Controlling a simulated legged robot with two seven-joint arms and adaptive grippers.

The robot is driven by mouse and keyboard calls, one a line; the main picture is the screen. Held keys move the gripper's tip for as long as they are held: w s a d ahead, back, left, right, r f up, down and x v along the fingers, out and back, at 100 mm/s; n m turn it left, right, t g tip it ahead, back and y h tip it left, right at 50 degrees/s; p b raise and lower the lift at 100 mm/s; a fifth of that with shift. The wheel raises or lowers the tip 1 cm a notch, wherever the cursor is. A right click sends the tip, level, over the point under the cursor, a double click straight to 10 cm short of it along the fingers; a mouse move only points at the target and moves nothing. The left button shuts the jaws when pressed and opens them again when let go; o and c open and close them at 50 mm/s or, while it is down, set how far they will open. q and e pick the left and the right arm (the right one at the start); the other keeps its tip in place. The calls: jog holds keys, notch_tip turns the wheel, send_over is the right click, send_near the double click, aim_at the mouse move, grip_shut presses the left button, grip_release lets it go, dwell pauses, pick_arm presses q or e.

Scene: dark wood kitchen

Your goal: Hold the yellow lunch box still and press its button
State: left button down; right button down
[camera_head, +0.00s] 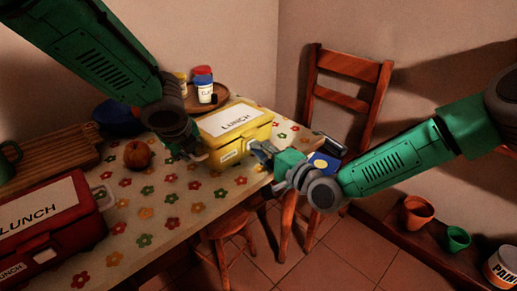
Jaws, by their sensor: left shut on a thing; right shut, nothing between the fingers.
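The yellow lunch box (240,124) sits on the flowered tablecloth near the table's right edge, with a white LUNCH label on its lid. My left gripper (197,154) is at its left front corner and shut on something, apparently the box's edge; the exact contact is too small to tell. My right gripper (258,152) is shut and empty, with its tips close to the box's front right side. I cannot tell whether the tips touch the box. The button is not clearly visible.
A red lunch box (45,225) stands at the front left of the table (150,225). An orange-brown round object (138,155), a cutting board (55,157) and a round wooden tray (222,94) with jars lie behind. A wooden chair (345,95) stands beyond the table.

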jog(key=shift+x, duration=0.9)
pick_arm(q)
jog(key=shift+d, duration=0.1)
pick_arm(e)
jog(key=shift+s+d, duration=0.1)
jog(key=shift+s, duration=0.05)
jog(key=v, duration=1.3)
jog(key=shift+s+d, duration=0.25)
jog(key=shift+d, duration=0.05)
pick_arm(q)
jog(key=c, duration=1.6)
grip_release()
jog(key=shift+o, duration=0.2)
